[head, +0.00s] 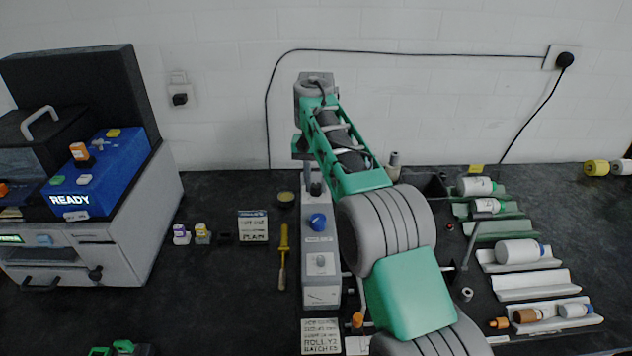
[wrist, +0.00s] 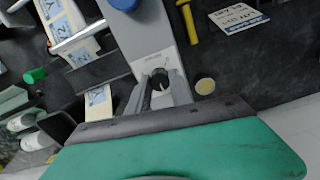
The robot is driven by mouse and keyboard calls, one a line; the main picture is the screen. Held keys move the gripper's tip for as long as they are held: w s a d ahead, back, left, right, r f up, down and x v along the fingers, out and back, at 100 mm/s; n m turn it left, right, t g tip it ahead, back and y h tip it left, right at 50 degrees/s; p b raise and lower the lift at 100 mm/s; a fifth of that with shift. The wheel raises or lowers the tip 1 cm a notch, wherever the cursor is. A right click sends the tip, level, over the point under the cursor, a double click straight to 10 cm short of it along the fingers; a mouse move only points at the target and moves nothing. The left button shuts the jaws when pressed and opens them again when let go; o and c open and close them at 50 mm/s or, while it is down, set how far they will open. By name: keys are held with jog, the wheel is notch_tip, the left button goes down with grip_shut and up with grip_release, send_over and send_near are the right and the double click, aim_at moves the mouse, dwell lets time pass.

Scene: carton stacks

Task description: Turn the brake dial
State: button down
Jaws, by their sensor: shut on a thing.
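The brake dial is a small dark round knob (wrist: 160,82) on the sloping face of a narrow grey machine (wrist: 160,30). In the wrist view, the two grey fingers of my gripper (wrist: 160,90) are shut on it, one on each side. The small print beside the dial is too blurred to read.
Trays with bottles (head: 517,251) stand on the right.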

aim_at(316, 185)
jog(key=m, duration=0.6)
jog(key=shift+p, duration=0.3)
jog(key=m, duration=0.6)
jog(key=shift+m+p, duration=0.4)
jog(key=c, duration=1.2)
grip_release()
jog(key=shift+o, duration=0.2)
notch_tip(316, 185, up, 8)
jog(key=p, duration=0.6)
jog(key=shift+p, duration=0.3)
jog(key=shift+f, duration=0.1)
